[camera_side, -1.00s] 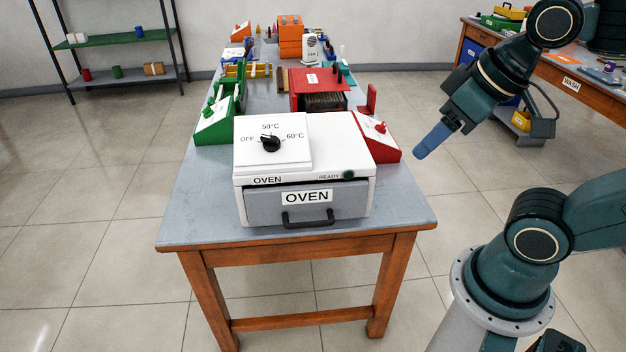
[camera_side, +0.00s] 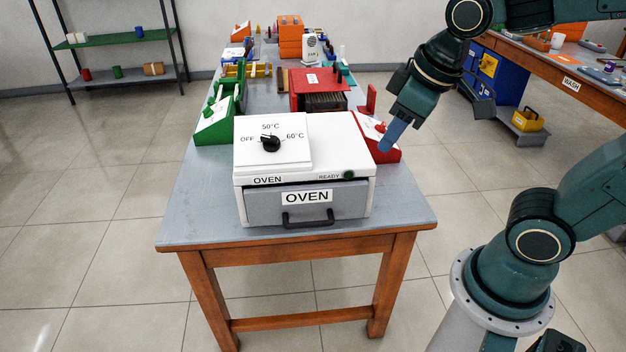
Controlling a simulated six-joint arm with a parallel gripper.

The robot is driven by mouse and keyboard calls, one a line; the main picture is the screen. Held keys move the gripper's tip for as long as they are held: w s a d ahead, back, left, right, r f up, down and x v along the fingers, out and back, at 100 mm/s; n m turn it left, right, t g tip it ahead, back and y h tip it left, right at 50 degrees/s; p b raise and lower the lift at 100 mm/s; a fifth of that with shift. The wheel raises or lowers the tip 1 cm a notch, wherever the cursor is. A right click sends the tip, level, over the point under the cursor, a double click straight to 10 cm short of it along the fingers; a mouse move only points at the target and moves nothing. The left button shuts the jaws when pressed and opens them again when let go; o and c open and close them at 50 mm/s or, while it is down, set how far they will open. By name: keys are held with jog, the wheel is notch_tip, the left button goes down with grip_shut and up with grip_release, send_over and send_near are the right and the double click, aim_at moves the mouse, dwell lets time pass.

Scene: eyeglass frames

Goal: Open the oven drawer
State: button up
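The white oven (camera_side: 340,150) stands at the front of the grey table. Its grey drawer (camera_side: 350,202) faces the front, bears an OVEN label and is shut. A dark bar handle (camera_side: 307,218) is on the drawer's lower front. A black knob (camera_side: 270,144) on the oven's top panel is marked OFF, 50°C and 60°C. My gripper (camera_side: 388,145) is in the air at the upper right of the oven, pointing down to the left, apart from the handle. Its blue finger part shows edge-on, so I cannot tell whether it is open or shut.
A red sloped box (camera_side: 388,154) with a red knob stands right of the oven, close behind my gripper in the picture. A green sloped box (camera_side: 213,128) stands at the left. A red box (camera_side: 318,82) is behind. The table's front edge (camera_side: 290,240) is clear.

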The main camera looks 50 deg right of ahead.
jog(key=w+a+f+n+g, duration=0.2)
jog(key=w+f+n, duration=0.1)
jog(key=w+f, duration=0.4)
jog(key=n+h, duration=0.1)
jog(key=n, duration=0.3)
send_over(310, 223)
jog(key=s+a, duration=0.2)
jog(key=s+a+x, duration=0.1)
jog(key=s+x, duration=0.1)
jog(key=x, duration=0.6)
jog(key=shift+w+g, duration=0.1)
jog(key=shift+g, duration=0.3)
jog(key=shift+w+d+f, duration=0.3)
jog(key=shift+f, duration=1.95)
jog(key=shift+w+d+f, duration=0.3)
jog(key=shift+w+f, duration=0.05)
jog(key=shift+f, duration=1.9)
jog(key=shift+w+d+f, duration=0.3)
jog(key=shift+d+f, duration=0.05)
jog(key=shift+f, duration=1.9)
grip_shut()
